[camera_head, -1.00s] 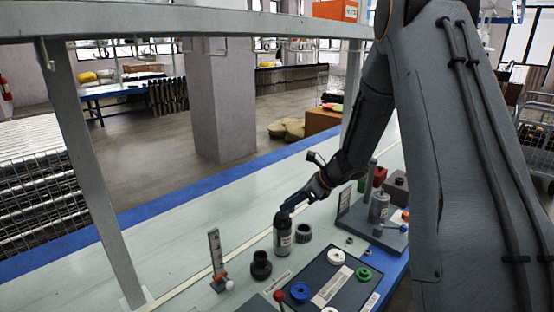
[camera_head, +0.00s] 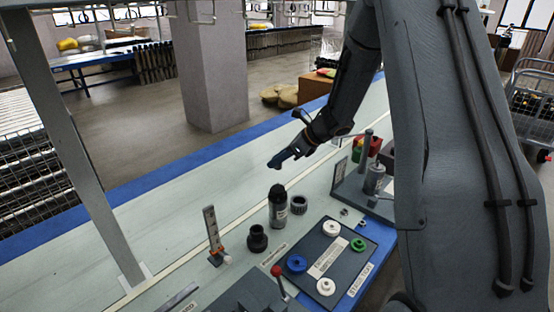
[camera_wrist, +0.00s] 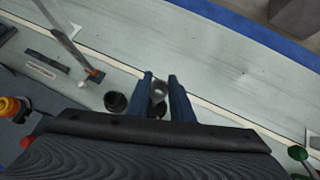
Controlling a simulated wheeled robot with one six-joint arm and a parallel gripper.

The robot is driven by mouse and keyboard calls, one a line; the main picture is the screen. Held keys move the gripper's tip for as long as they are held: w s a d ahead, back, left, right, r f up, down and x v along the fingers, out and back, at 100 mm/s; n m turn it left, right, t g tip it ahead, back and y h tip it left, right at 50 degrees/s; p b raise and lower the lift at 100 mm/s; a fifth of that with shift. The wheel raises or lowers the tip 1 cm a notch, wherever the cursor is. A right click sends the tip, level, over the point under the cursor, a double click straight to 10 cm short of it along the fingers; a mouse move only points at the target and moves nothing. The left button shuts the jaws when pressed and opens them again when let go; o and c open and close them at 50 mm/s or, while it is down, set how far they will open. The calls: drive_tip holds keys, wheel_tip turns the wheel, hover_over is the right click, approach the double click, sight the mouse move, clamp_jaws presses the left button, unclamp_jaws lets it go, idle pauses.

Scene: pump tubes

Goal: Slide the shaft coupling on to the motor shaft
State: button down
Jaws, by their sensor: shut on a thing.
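My gripper (camera_head: 278,162) is above the workbench, its blue fingers close together. In the wrist view my gripper (camera_wrist: 161,80) has a small light-grey round piece (camera_wrist: 158,92) between its fingers, apparently the shaft coupling; the fingers hide much of it. In the head view, a dark-topped cylinder with a label (camera_head: 277,208) stands upright below the fingertips, with a gap between. A grey labelled cylinder (camera_head: 375,179) stands upright on a grey base at the right. I cannot make out which one is the motor, and no bare shaft shows clearly.
A black stepped cup (camera_head: 257,239) and a dark toothed ring (camera_head: 299,204) stand near the dark-topped cylinder. A dark tray (camera_head: 345,246) with white, blue and green wheels lies in front. An upright scale (camera_head: 211,232) stands at left. The back of the bench (camera_head: 180,205) is clear.

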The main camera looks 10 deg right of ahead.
sight(278, 183)
drive_tip(key=shift+f+b, duration=1.95)
drive_tip(key=shift+f, duration=0.6)
drive_tip(key=shift+f+b, duration=1.35)
drive_tip(key=shift+b, duration=0.1)
drive_tip(key=c, duration=1.5)
unclamp_jaws()
drive_tip(key=shift+b+v, duration=0.35)
drive_tip(key=shift+v, duration=3.6)
